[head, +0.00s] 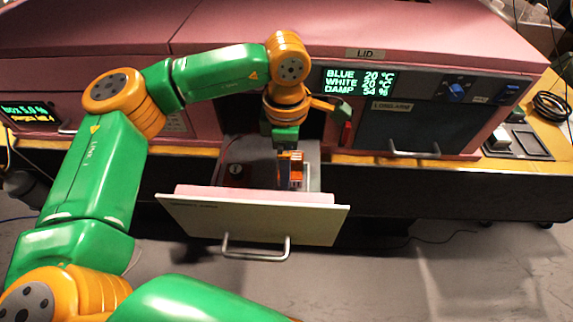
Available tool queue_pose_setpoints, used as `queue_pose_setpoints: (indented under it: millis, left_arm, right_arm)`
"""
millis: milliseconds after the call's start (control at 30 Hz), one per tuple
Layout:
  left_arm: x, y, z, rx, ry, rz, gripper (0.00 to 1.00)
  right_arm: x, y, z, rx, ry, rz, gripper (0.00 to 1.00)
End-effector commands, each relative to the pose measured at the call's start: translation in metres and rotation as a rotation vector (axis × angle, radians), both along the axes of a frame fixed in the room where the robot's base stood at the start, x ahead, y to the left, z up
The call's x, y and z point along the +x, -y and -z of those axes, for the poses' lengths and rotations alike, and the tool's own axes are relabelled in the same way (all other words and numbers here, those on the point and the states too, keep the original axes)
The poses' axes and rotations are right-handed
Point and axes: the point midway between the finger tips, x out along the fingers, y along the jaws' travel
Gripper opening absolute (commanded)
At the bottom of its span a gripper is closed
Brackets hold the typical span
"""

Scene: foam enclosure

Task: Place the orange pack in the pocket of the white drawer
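The white drawer (251,220) is pulled out of the pink enclosure, with its pale front panel and metal handle facing me. Inside it are a pink lining along the front and a grey interior. My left gripper (290,156) points down into the open drawer, at the right of its middle. It appears shut on the orange pack (297,172), which stands upright below the wrist, with orange and white on its visible side. The fingers are small and partly hidden. I cannot tell whether the pack touches the drawer floor, and the pocket is not clearly visible. My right gripper is out of view.
A black cable coil (550,106) lies far right. The floor in front is clear.

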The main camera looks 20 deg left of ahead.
Motion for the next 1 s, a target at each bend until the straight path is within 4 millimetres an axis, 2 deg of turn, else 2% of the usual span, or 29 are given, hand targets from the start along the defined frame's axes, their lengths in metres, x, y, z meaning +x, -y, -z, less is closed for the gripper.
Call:
queue_pose_setpoints:
  millis: [100, 167, 500, 533, 567, 600, 800, 867, 933, 1000]
  left_arm:
    - [0.0, -0.001, 0.021, 0.002, -0.004, -0.002, 0.21]
    - [-0.001, 0.0, 0.028, 0.0, -0.002, -0.002, 0.21]
    - [0.0, 0.0, 0.034, 0.0, 0.001, -0.002, 0.21]
    - [0.0, 0.0, 0.034, 0.0, 0.001, -0.002, 0.89]
    - [0.0, 0.0, 0.033, 0.0, 0.001, -0.002, 0.97]
    - [0.0, 0.0, 0.033, 0.0, 0.001, -0.002, 1.0]
    - [0.0, 0.0, 0.031, 0.001, 0.001, -0.002, 1.0]
    - [0.0, 0.0, 0.027, 0.001, 0.001, -0.002, 1.0]
    - [0.001, 0.0, 0.022, 0.0, 0.003, -0.003, 1.0]
    - [0.001, 0.0, 0.01, 0.0, 0.004, -0.003, 1.0]
  right_arm:
    - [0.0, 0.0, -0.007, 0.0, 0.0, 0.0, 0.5]
    - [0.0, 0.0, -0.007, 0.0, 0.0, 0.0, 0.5]
    - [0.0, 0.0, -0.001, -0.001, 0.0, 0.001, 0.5]
    - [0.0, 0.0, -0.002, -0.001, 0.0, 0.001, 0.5]
    - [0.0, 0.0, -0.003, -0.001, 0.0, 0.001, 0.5]
    - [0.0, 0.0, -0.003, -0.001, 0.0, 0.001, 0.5]
    - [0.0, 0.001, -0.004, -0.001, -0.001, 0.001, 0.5]
    - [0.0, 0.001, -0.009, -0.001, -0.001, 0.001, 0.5]
    - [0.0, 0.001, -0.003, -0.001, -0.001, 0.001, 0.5]
    - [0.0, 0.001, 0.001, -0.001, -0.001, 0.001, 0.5]
